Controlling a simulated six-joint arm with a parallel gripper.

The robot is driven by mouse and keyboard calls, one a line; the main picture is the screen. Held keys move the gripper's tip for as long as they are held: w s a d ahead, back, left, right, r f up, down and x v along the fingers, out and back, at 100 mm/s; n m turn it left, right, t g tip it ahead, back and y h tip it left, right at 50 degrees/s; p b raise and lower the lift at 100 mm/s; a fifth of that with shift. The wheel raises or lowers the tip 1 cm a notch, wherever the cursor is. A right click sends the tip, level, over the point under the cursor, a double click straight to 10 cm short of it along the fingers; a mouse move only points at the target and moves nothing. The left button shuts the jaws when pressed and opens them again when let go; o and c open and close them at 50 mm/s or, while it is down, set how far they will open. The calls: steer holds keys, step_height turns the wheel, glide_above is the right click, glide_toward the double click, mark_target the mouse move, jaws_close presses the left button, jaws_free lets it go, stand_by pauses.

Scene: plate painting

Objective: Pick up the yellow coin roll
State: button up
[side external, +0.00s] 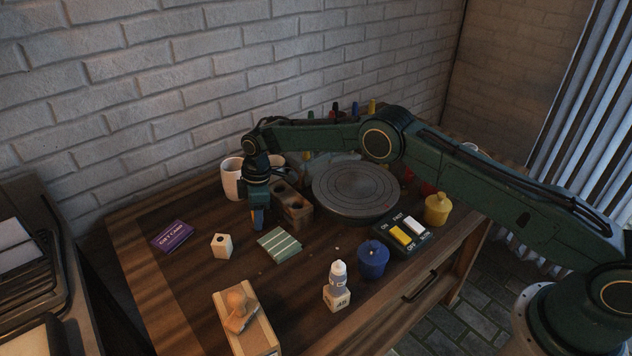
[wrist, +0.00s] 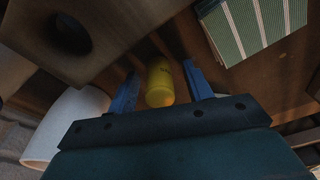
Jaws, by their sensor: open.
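The yellow coin roll (wrist: 160,84) is a small yellow cylinder with faint dark lettering, seen in the wrist view. It lies between the two blue fingers of my gripper (wrist: 160,70), with a visible gap on each side. My gripper is open and holds nothing. In the side external view my gripper (side external: 258,219) points down low over the table, left of the wooden block with holes. The fingers mostly hide the coin roll there. Whether its lower end touches the table is not clear.
The holed wooden block (side external: 295,210) and white mug (side external: 232,180) stand close to my gripper. The grey turntable (side external: 355,190) is farther right.

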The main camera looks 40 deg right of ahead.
steer(key=shift+c, duration=0.3)
jaws_close()
steer(key=shift+r, duration=0.15)
steer(key=shift+r, duration=4.9)
